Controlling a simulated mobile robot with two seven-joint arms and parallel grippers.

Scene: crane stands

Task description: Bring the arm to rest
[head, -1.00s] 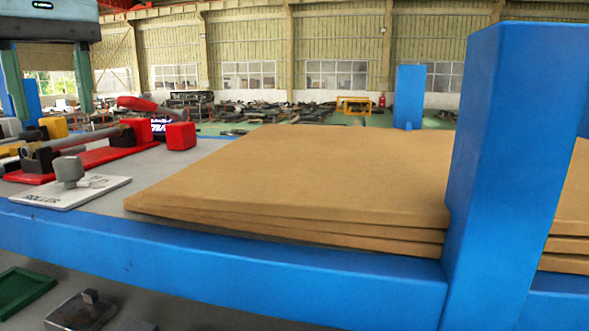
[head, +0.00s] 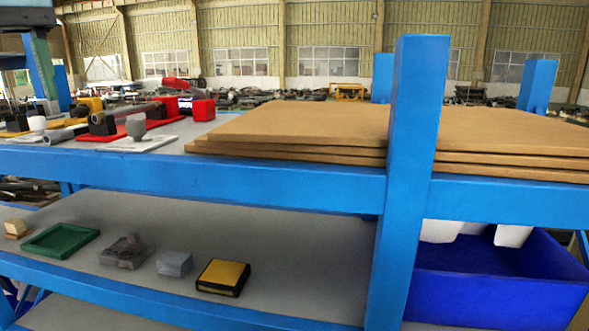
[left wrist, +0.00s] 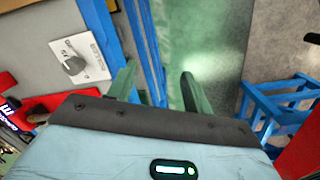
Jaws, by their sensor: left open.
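My left gripper (left wrist: 158,90) is open and empty in the left wrist view, its two green fingers apart beside the blue bench edge. In the head view only part of the left gripper (head: 45,70) shows at the top left corner, above the left end of the bench. The blue bench (head: 200,178) has a grey top. My right gripper is in neither view.
Stacked brown boards (head: 300,125) lie behind a blue post (head: 405,180).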

